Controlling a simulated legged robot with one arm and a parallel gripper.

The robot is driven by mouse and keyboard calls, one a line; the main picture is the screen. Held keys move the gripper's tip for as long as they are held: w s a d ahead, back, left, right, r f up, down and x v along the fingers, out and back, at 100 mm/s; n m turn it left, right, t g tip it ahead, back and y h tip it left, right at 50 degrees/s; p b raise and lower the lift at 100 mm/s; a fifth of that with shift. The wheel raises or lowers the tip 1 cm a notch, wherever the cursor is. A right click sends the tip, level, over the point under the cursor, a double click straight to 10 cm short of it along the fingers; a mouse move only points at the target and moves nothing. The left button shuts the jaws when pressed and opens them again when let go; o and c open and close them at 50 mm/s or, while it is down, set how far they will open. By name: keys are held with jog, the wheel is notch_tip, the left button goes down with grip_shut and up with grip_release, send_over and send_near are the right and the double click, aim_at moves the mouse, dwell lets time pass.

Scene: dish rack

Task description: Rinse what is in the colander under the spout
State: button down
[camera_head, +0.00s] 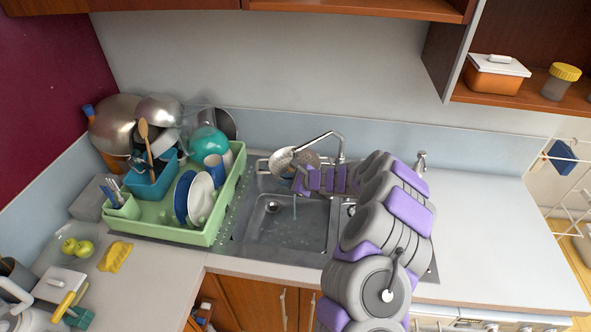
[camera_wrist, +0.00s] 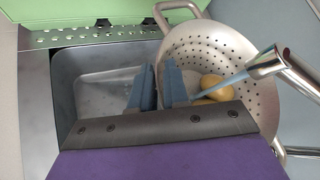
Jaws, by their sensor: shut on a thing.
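The metal colander (camera_head: 282,159) is held up over the sink, below the spout, and looks tilted in the head view. In the wrist view the perforated colander (camera_wrist: 212,42) shows its inside, with a yellow-brown round item (camera_wrist: 214,86) in it, partly hidden by my gripper. The spout (camera_wrist: 268,65) reaches over the colander, and a pale blue water stream (camera_wrist: 224,85) runs from it toward the item. My gripper (camera_wrist: 160,68) is shut on the colander's near rim; the exact contact is hard to see. Below, a thin blue streak (camera_head: 294,206) shows above the sink basin (camera_head: 285,228).
A green dish rack (camera_head: 206,236) with plates, cups and pots stands left of the sink. The faucet (camera_head: 340,150) rises behind the sink. The counter (camera_head: 495,215) to the right is clear. A wooden shelf (camera_head: 520,97) hangs at upper right.

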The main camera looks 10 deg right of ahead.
jog(key=s+d+b, duration=0.2)
jog(key=s, duration=0.9)
jog(key=shift+s+d+b, duration=0.15)
jog(key=shift+s+b, duration=0.2)
jog(key=shift+s, duration=0.05)
jog(key=shift+r, duration=0.1)
dwell(1.5)
jog(key=s+r, duration=0.1)
jog(key=s+r+p, duration=0.1)
jog(key=s, duration=0.2)
jog(key=shift+d+r+p, duration=0.35)
jog(key=shift+r+p, duration=0.05)
dwell(0.5)
